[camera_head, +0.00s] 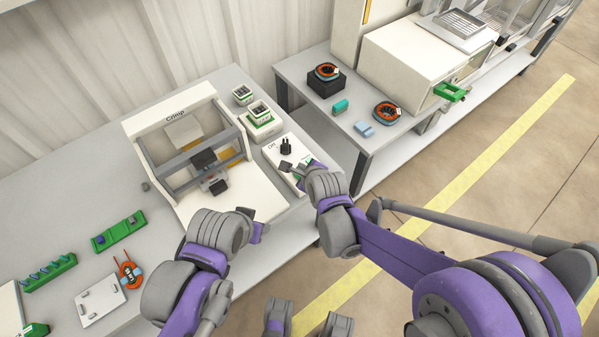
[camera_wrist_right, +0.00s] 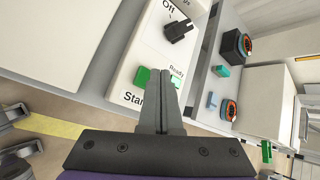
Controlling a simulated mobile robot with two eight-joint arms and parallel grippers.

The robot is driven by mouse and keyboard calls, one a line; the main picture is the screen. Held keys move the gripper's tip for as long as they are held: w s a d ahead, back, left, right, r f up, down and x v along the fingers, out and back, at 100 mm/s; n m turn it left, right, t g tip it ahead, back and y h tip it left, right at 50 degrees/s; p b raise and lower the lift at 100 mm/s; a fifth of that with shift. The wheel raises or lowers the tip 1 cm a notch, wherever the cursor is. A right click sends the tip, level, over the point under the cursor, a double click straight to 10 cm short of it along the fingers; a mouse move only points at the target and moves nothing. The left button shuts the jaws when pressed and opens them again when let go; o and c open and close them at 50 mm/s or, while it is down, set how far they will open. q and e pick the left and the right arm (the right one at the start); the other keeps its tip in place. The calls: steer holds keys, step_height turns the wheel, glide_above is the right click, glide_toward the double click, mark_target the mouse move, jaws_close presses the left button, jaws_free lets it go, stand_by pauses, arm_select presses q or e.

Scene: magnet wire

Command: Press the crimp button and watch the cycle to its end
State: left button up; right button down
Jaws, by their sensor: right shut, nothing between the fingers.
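The crimp machine (camera_head: 155,122), a white frame labelled "Crimp", stands on the grey bench. Its control panel (camera_head: 275,152) sits to its right with a black knob (camera_head: 286,146) beside the word "Off". In the right wrist view the knob (camera_wrist_right: 179,30) shows again, with a green button (camera_wrist_right: 142,77) by the "Start" label and a pale green lamp (camera_wrist_right: 176,78) by "Ready". My right gripper (camera_wrist_right: 166,84) is shut and empty, its fingertips over the panel between button and lamp; contact cannot be told. My left gripper (camera_head: 258,231) is in front of the machine, its jaws unclear.
Green-and-white blocks (camera_head: 260,118) stand behind the panel. A second bench (camera_head: 350,138) at the right holds orange coils (camera_head: 387,111) and a white machine (camera_head: 405,70). Green racks (camera_head: 120,232), a white plate (camera_head: 101,300) and another orange coil (camera_head: 129,272) lie at the left.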

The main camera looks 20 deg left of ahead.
stand_by(0.7)
steer(key=shift+f+b, duration=0.45)
